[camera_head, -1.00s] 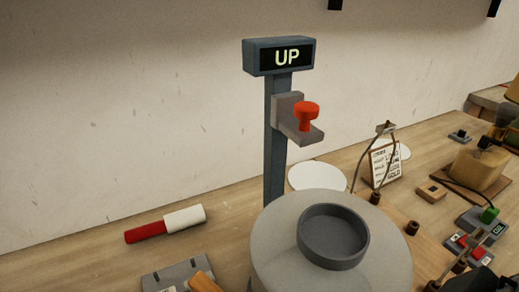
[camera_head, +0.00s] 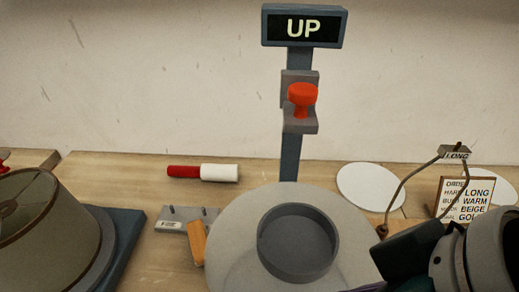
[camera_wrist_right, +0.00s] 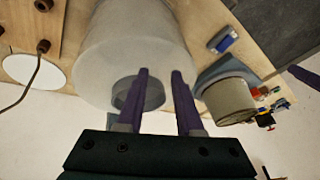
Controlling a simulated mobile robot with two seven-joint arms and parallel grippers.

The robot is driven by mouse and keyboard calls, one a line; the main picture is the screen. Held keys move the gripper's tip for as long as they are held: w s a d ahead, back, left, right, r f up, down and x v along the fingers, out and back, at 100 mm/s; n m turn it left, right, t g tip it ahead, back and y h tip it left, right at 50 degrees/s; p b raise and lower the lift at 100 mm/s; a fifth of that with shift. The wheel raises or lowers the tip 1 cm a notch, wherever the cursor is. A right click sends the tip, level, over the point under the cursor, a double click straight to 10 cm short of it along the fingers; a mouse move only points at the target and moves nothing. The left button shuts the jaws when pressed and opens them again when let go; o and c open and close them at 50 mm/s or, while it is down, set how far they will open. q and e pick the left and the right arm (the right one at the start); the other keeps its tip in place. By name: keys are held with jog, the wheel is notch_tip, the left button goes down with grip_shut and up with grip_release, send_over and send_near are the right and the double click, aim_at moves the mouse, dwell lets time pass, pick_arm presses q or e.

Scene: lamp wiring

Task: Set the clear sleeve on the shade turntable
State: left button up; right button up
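No clear sleeve can be made out with certainty. A beige lampshade (camera_head: 45,215) sits on a dark blue base (camera_head: 124,240) at the left of the head view, which looks like the shade turntable. It also shows in the right wrist view (camera_wrist_right: 230,98). My right gripper (camera_wrist_right: 160,73) is open, its purple fingers apart in front of a pale drum (camera_wrist_right: 125,40), with nothing clearly visible between them. In the head view my right arm enters at the lower right, fingertips hidden. A purple tip (camera_wrist_right: 305,78) at the wrist view's right edge may be my left gripper.
The drum (camera_head: 235,230) bears a dark grey ring (camera_head: 298,243). Behind it stands a post with an UP sign (camera_head: 303,27) and a red knob (camera_head: 302,97). A red-and-white rod (camera_head: 203,173) lies behind left. A white disc (camera_head: 370,187) and a card (camera_head: 466,199) are at right.

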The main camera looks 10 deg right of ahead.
jog(key=w+a+r+n+g+y, duration=0.2)
jog(key=w+a+r+g, duration=0.15)
jog(key=a, duration=0.75)
notch_tip(320, 180, up, 4)
jog(key=m+h, duration=0.3)
jog(key=h, duration=0.2)
send_over(262, 241)
jog(key=s, duration=0.2)
jog(key=shift+g, duration=0.25)
notch_tip(262, 241, down, 4)
jog(key=shift+w+f, duration=0.1)
jog(key=shift+f, duration=0.15)
jog(key=f, duration=0.5)
jog(key=shift+a+f, duration=0.2)
jog(key=shift+a, duration=0.05)
grip_shut()
